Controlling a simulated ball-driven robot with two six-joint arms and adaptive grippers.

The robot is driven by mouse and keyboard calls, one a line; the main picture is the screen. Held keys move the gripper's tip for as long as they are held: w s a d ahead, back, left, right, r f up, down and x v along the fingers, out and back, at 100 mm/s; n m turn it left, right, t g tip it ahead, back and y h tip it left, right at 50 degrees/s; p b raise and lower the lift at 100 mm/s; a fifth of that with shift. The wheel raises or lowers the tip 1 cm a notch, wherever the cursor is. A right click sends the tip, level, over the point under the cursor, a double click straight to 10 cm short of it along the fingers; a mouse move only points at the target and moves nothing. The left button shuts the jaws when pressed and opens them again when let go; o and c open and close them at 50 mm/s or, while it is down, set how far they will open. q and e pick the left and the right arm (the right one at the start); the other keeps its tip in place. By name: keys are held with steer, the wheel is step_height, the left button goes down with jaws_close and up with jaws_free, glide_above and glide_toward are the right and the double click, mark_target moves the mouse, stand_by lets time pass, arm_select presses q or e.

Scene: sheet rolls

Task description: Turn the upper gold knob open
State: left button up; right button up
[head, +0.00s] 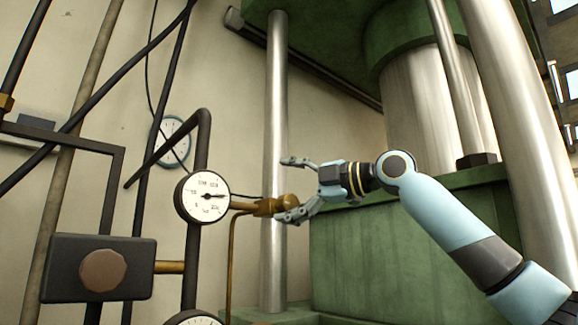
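The upper gold knob (288,202) sits at the right end of a brass valve fitting (262,206), just right of a round white gauge (203,197). My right gripper (289,190) comes in from the right with its fingers spread wide. Its upper finger is well above the knob, and its lower finger is close under the knob, overlapping its lower edge in the picture. I cannot tell whether they touch. The gripper is not closed on the knob. My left gripper is not in view.
A steel column (275,90) stands behind the knob. A green press body (380,255) fills the space below my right arm. Dark pipes (203,140) and a black box (97,267) with a brown disc are at left. A second gauge (193,320) shows at the bottom edge.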

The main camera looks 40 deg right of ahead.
steer(key=shift+o, duration=0.2)
steer(key=shift+t, duration=0.5)
steer(key=r, duration=0.7)
steer(key=shift+w+r, duration=0.1)
steer(key=shift+w, duration=0.1)
step_height(320, 180, down, 6)
steer(key=g+h, duration=0.1)
steer(key=g, duration=0.1)
steer(key=shift+f+g, duration=0.2)
steer(key=shift+g, duration=0.2)
steer(key=shift+s+a, duration=0.1)
steer(key=shift+s, duration=0.05)
steer(key=shift+c, duration=0.5)
steer(key=shift+s+d+f+b, duration=0.15)
steer(key=shift+s+d+b, duration=0.05)
steer(key=shift+s+b, duration=0.25)
steer(key=b+v, duration=0.1)
steer(key=v, duration=0.2)
steer(key=shift+s+f+b, duration=0.25)
steer(key=shift+s+b, duration=0.05)
steer(key=shift+b, duration=0.1)
steer(key=shift+c, duration=0.7)
steer(key=f+b+v, duration=0.2)
steer(key=b+v, duration=0.6)
steer(key=shift+s+f, duration=0.2)
steer(key=shift+s, duration=0.25)
steer(key=shift+d, duration=0.1)
